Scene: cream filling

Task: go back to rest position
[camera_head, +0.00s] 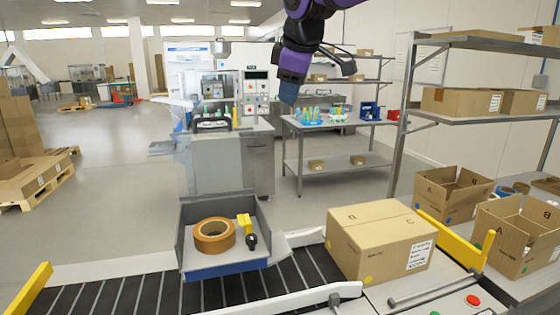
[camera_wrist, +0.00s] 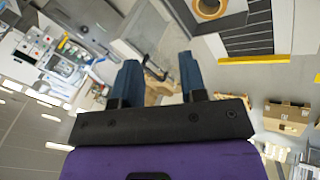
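My gripper (camera_head: 288,92) hangs raised at the top centre of the head view, well above the conveyor and apart from every surface. In the wrist view my gripper (camera_wrist: 158,62) shows two blue fingers set apart, with nothing between them. My purple and black arm comes in from the top edge of the head view. The wrist camera looks at a tilted view of the room, with the tape roll (camera_wrist: 209,8) at its top edge.
A grey bin (camera_head: 183,235) with a tape roll (camera_head: 214,236) and a yellow-black tool (camera_head: 246,230) stands on the conveyor (camera_head: 150,293). A closed carton (camera_head: 375,243) sits to its right. Open cartons (camera_head: 452,192) and shelving (camera_head: 402,120) stand right.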

